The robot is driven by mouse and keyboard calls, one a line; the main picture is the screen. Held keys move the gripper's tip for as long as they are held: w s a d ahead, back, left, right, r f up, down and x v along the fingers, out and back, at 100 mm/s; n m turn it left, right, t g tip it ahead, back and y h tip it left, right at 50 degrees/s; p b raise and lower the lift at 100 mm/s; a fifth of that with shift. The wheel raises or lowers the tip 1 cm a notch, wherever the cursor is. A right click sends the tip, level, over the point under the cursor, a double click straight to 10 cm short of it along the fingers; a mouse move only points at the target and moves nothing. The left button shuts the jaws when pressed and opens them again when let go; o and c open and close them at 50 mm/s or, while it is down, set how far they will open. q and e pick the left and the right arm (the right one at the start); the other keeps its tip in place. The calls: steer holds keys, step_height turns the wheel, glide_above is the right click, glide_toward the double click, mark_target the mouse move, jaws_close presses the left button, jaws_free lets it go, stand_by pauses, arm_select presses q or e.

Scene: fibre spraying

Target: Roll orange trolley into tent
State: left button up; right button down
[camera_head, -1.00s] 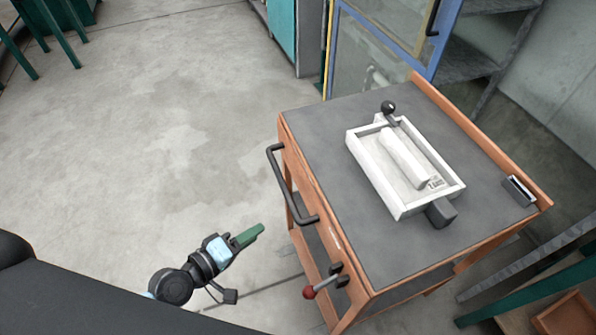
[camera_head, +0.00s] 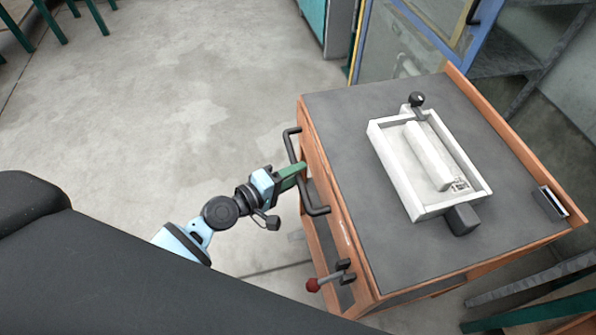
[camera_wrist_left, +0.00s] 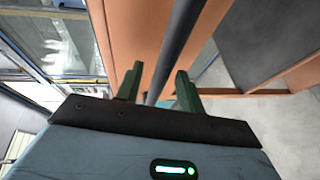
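The orange trolley (camera_head: 335,205) stands at the right of the head view, with a dark grey top and a black bar handle (camera_head: 299,172) on its left side. My left gripper (camera_head: 303,168), with green fingers, is at this handle. In the left wrist view its two fingers (camera_wrist_left: 158,88) stand apart, one on each side of the black handle bar (camera_wrist_left: 176,50). I see a gap between the bar and the fingers, so the gripper is open around it. My right gripper is out of view. I cannot make out a tent for certain.
A white tray (camera_head: 378,140) with a white roll lies on the trolley top. A blue-framed glazed enclosure (camera_head: 415,45) stands behind the trolley. The concrete floor (camera_head: 180,90) to the left is clear.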

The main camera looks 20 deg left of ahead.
arm_select(q)
steer(key=shift+w+d+f, duration=0.15)
steer(key=shift+w+d, duration=0.25)
steer(key=shift+w, duration=0.2)
jaws_close()
